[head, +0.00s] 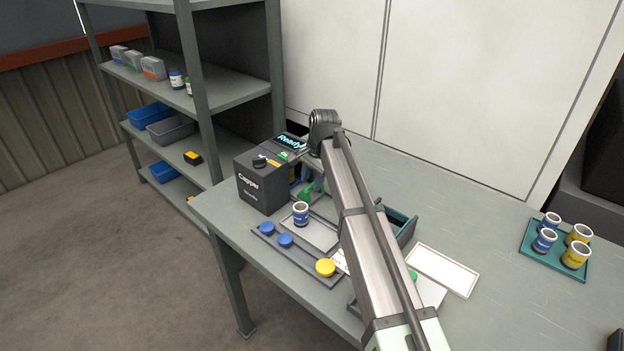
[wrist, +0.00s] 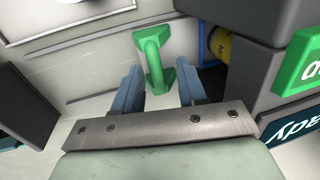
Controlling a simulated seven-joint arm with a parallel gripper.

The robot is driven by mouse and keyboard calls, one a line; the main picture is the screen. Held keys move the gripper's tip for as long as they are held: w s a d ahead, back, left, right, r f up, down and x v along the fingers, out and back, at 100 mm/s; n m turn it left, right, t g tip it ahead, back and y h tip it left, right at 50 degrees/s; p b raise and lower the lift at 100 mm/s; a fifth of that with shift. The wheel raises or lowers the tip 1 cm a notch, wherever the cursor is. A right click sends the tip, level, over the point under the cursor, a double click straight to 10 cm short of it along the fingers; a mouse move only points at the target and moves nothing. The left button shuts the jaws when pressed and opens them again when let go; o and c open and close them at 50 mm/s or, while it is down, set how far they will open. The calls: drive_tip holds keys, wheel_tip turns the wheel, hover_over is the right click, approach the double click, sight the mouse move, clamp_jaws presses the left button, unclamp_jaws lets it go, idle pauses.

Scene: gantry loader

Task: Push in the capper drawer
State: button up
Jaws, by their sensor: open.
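The capper (head: 262,188), a dark grey box with its name on the side, stands at the table's left end. A green handle (head: 304,192) shows low at its right side, partly hidden by my arm. In the wrist view the green handle (wrist: 153,52) stands between and just beyond my fingers. My gripper (wrist: 159,78) is open, one blue-grey finger on each side of the handle, with no clear grip on it. In the head view my gripper (head: 316,183) is mostly hidden beside the capper. How far the drawer is out cannot be told.
A blue-and-white cup (head: 301,213) stands before the capper, near a rail with two blue caps and a yellow cap (head: 325,267). A teal-lined bin (head: 402,222) is right of my arm. A teal tray (head: 531,257) of several cups is far right.

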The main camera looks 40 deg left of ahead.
wheel_tip(320, 180, up, 13)
drive_tip(key=d, duration=0.2)
drive_tip(key=shift+d+r, duration=0.15)
drive_tip(key=shift+d, duration=0.15)
idle(0.5)
